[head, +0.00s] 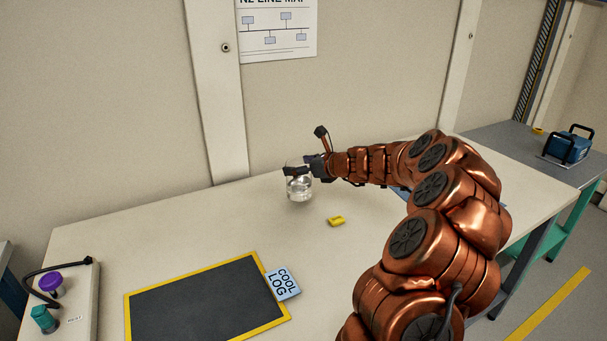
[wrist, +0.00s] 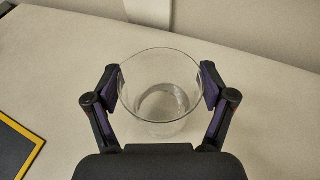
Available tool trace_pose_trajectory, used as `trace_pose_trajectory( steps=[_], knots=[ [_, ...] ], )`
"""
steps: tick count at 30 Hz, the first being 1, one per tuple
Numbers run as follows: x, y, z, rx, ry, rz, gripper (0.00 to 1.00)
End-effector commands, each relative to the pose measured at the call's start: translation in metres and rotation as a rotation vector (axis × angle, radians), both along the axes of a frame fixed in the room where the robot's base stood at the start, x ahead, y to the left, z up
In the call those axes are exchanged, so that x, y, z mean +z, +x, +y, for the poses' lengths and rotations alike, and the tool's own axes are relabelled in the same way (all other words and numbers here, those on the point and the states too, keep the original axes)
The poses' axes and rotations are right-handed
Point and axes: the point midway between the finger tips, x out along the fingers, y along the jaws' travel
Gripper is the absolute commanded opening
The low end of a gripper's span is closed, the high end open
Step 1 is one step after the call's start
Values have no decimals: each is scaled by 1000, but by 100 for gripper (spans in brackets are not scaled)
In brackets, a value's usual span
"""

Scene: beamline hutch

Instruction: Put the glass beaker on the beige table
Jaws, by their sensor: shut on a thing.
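The glass beaker (head: 299,188) is clear and upright, over the back part of the beige table (head: 235,215) near the wall. In the wrist view the beaker (wrist: 160,95) sits between the two fingers of my gripper (wrist: 160,85), with a pad against each side of its rim. My gripper (head: 300,170) is shut on the beaker, reaching in from the right. I cannot tell whether the beaker's base touches the table.
A yellow block (head: 336,221) lies just right of the beaker. A black mat with a yellow border (head: 205,299) and a blue COOL LOG card (head: 282,283) lie in front. A tray (head: 75,306) with purple- and teal-capped items stands at left. A blue case (head: 567,148) is on the grey table at right.

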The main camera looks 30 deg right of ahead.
Motion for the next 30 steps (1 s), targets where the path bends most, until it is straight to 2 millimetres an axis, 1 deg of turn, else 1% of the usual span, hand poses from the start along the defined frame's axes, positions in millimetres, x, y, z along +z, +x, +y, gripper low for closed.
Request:
trace_pose_trajectory(
  steps=[1, 3, 6, 10, 15, 18, 29, 30],
  knots=[
    [1, 0, -7, -2, -2, -1, 13],
    [0, 1, -13, -4, -3, -1, 13],
    [-1, 1, -16, -3, -3, -1, 13],
    [-7, 1, -16, -2, -1, 0, 13],
    [-29, 1, -15, 0, 3, 1, 13],
    [-36, 1, -14, 1, 1, 0, 13],
    [-38, 1, -15, 0, 0, -1, 13],
    [-39, 1, -15, -1, -1, -1, 84]
  ],
)
